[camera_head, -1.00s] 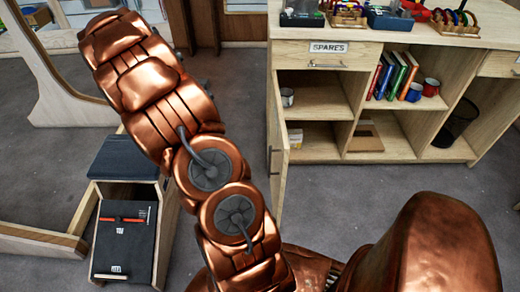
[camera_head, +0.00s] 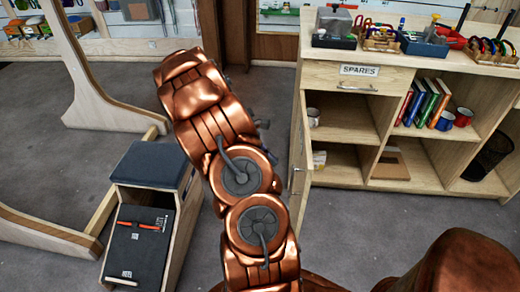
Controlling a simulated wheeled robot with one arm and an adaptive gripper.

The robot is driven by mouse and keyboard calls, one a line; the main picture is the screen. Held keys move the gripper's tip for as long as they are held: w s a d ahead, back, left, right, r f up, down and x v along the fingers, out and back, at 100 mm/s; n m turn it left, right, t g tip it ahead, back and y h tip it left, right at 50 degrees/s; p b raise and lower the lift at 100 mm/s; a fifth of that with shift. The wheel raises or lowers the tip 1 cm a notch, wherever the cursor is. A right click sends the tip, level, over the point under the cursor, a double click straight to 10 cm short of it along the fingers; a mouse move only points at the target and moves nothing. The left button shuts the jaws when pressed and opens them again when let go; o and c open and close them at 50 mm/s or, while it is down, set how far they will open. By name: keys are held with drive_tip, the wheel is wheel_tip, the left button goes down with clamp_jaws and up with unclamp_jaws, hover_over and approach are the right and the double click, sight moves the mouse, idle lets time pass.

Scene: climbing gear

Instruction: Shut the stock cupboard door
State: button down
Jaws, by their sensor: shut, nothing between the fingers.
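The stock cupboard door (camera_head: 299,150) is pale wood and stands open at the left end of the counter. I see it nearly edge-on, swung out towards me, with a small metal handle (camera_head: 297,169) near its free edge. The cupboard's open left bay (camera_head: 340,120) shows behind it, with a cup (camera_head: 313,117) on its upper shelf. My copper arm rises left of the door, and a gap of floor shows between its upper part and the door. My arm covers the door's lower left surroundings. My gripper does not show; the arm's far end is turned away.
The drawer marked SPARES (camera_head: 358,78) is above the open bay. Books (camera_head: 427,102) and cups (camera_head: 455,119) stand on the middle shelf. A step-like wooden box (camera_head: 168,205) with a dark top stands left of my arm. Grey floor (camera_head: 370,225) is clear before the counter.

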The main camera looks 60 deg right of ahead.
sight(292, 179)
drive_tip(key=s, duration=0.2)
drive_tip(key=s+d, duration=0.1)
drive_tip(key=s, duration=0.1)
drive_tip(key=shift+s+d+f, duration=0.1)
drive_tip(key=shift+f, duration=0.1)
idle(0.3)
